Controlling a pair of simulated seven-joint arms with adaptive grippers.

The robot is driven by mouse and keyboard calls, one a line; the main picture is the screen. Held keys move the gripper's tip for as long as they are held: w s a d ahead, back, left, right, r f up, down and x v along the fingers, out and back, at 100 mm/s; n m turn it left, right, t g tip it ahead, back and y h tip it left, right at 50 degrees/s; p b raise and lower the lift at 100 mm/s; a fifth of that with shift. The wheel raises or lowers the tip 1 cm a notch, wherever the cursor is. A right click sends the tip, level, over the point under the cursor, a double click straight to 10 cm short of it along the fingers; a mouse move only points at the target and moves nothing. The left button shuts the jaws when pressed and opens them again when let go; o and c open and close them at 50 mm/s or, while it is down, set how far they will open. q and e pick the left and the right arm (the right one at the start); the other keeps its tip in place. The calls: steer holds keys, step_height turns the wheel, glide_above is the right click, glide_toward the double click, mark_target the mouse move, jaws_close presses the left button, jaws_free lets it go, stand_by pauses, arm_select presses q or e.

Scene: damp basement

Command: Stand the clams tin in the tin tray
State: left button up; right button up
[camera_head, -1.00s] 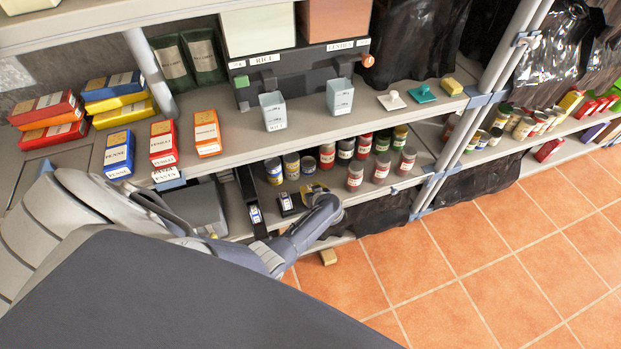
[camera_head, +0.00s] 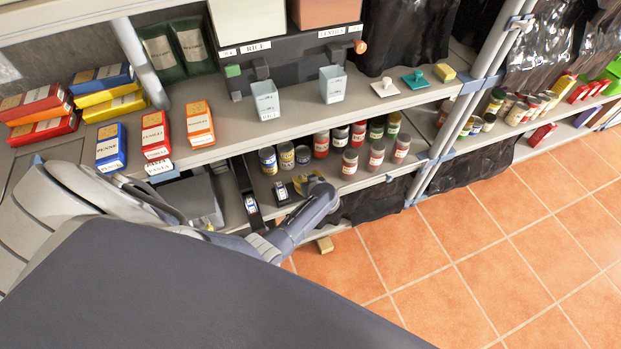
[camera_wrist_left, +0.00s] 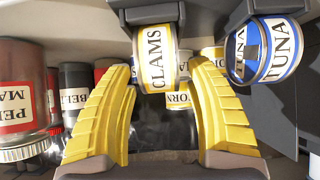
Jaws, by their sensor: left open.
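The clams tin (camera_wrist_left: 155,68) has a white and yellow label with its word running sideways in the left wrist view. It lies at the far end of the gap between the yellow fingers of my left gripper (camera_wrist_left: 170,70), which is open around or just short of it; I cannot tell contact. My left gripper also shows in the head view (camera_head: 306,183), low over the lower shelf. A blue tuna tin (camera_wrist_left: 284,48) is to the right of the clams tin. I cannot clearly make out the tin tray. My right gripper is not in view.
Narrow black holders (camera_head: 244,183) are left of the gripper. The upper shelf (camera_head: 225,145) overhangs. The tiled floor (camera_head: 480,260) is open.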

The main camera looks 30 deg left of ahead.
arm_select(q)
steer(key=v, duration=1.1)
steer(key=w+d+r+n+t, duration=0.1)
steer(key=w+r+t, duration=0.3)
steer(key=w+t, duration=0.1)
steer(key=s+d+f+m+t+h, duration=0.1)
steer(key=s+d+f+m+h, duration=0.25)
steer(key=d+f, duration=0.2)
steer(key=s+d+f+m+t+h, duration=0.1)
steer(key=s+d+f+m+h, duration=0.1)
steer(key=d+f+m+h, duration=0.4)
steer(key=s+f+g, duration=0.4)
steer(key=s+f, duration=0.7)
steer(key=f, duration=0.1)
steer(key=s+a+f+m+g, duration=0.2)
steer(key=s+f, duration=0.3)
steer(key=s, duration=0.8)
steer(key=s+a+f+m+g, duration=0.1)
steer(key=s+a+f+g, duration=0.2)
steer(key=s, duration=1)
steer(key=s+a+f+m+g+y, duration=0.1)
steer(key=s+a+f+m+g, duration=0.1)
steer(key=s+f, duration=0.5)
steer(key=s+a+g, duration=0.1)
steer(key=s, duration=0.5)
steer(key=shift+m, duration=0.35)
